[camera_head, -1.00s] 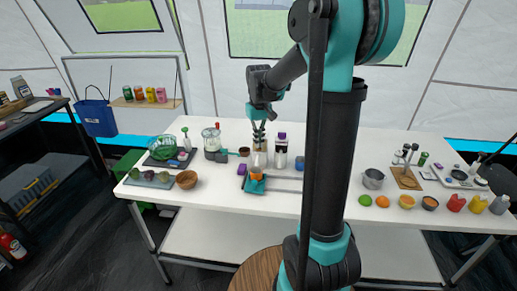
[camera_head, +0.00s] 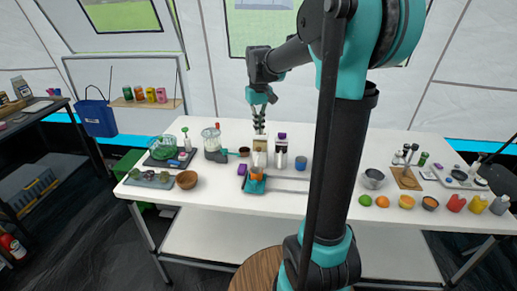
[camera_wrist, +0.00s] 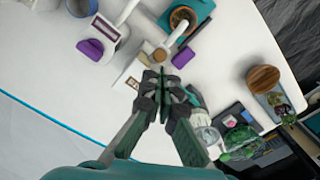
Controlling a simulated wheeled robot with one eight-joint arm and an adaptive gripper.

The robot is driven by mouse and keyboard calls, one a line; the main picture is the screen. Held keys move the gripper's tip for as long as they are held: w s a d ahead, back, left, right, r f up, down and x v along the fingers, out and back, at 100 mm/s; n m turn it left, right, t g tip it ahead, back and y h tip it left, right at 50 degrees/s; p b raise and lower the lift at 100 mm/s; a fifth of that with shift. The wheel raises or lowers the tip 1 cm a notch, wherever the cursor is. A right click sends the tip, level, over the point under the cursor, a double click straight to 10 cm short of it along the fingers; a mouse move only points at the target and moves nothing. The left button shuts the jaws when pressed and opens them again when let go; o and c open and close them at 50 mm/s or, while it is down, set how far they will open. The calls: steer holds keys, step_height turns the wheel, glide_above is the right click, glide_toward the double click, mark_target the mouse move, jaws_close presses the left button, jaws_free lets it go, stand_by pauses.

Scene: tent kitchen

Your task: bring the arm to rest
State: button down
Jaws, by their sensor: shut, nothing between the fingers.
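My gripper (camera_head: 259,127) is shut and empty in the head view. It hangs fingers down above the back middle of the white table (camera_head: 330,200), over a small white item with a brown top (camera_head: 260,145). In the wrist view my gripper (camera_wrist: 172,78) points down at the table with its fingertips together. My teal and black arm reaches up and bends over from the right side of the picture. Whether the fingertips touch the item below cannot be told.
Bowls and fruit stand right, a green bowl (camera_head: 163,146) left. The air above the table is clear.

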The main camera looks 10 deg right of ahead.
steer(key=s+d+f+t, duration=0.1)
steer(key=s+f, duration=0.4)
steer(key=s, duration=0.2)
steer(key=s+d+f+m+t, duration=0.1)
steer(key=s+f, duration=0.4)
steer(key=s, duration=0.2)
steer(key=s+d+f+m+t, duration=0.1)
steer(key=s+d+f+t, duration=0.1)
steer(key=s+f, duration=0.4)
steer(key=shift+s+f, duration=0.1)
steer(key=shift+s, duration=0.95)
